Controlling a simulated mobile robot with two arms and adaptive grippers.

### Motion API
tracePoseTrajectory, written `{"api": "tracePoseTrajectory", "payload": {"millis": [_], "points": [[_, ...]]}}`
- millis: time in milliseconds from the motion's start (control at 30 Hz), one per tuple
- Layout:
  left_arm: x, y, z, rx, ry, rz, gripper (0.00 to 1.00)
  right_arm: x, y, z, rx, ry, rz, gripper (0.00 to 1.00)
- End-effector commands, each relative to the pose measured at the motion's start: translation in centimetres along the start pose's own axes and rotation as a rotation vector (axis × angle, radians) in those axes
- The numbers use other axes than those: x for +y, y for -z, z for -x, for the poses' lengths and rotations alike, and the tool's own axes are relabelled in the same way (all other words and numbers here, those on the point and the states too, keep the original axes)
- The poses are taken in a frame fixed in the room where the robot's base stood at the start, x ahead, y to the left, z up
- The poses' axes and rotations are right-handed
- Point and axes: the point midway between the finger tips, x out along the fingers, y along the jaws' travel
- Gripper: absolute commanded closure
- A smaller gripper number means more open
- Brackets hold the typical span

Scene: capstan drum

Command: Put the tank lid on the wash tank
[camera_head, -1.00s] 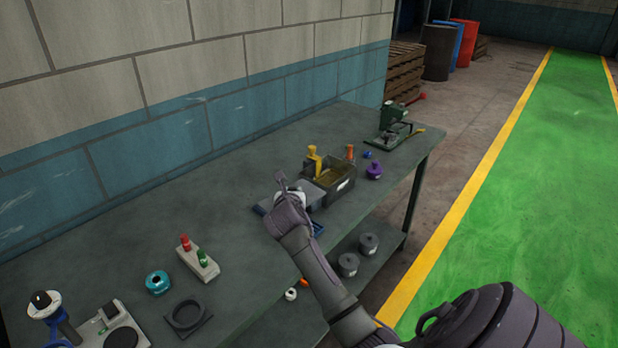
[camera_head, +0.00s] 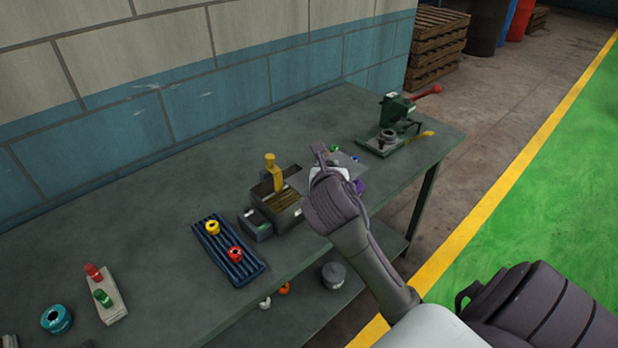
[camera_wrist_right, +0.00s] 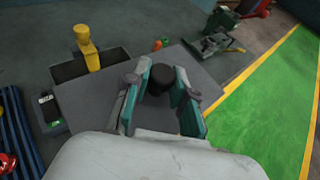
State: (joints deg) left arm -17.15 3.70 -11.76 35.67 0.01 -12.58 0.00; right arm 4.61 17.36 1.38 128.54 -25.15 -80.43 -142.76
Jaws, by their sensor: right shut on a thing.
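The tank lid is a flat grey plate (camera_wrist_right: 90,105) with a black knob (camera_wrist_right: 161,80). My right gripper (camera_wrist_right: 162,88) is shut on this knob and holds the plate level or nearly so. In the head view the gripper (camera_head: 328,165) is just right of the wash tank, with the lid (camera_head: 347,160) partly hidden behind it. The wash tank (camera_head: 287,215) is a dark open box on the bench, with a yellow-handled tool (camera_head: 273,172) upright in it. The lid overlaps the tank's right side in view; its height above the tank is unclear. My left gripper is out of view.
A small grey box (camera_head: 256,225) stands left of the tank. A blue ribbed tray (camera_head: 222,250) holds a yellow and a red spool. A green machine (camera_head: 395,120) stands behind at right. Bench space behind the tank is clear.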

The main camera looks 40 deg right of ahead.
Motion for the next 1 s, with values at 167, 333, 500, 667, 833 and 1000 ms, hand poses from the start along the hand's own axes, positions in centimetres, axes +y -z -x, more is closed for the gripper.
{"api": "tracePoseTrajectory", "payload": {"millis": [167,333,500,667,833,1000], "points": [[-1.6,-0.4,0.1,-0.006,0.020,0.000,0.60,2.2,0.9,-2.0,0.006,-0.003,-0.002,1.00],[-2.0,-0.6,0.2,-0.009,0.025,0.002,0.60,5.3,2.1,-5.3,0.005,-0.003,-0.001,1.00],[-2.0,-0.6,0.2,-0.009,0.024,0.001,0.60,7.8,3.1,-7.9,0.003,-0.002,-0.001,1.00],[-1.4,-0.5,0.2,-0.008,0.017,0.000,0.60,8.9,3.6,-9.1,0.002,-0.002,-0.001,1.00],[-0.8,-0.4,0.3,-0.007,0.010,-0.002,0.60,9.0,5.4,-9.9,0.005,-0.002,0.002,1.00],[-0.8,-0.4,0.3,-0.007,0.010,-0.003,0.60,9.0,7.2,-10.6,0.003,-0.002,0.001,1.00]]}}
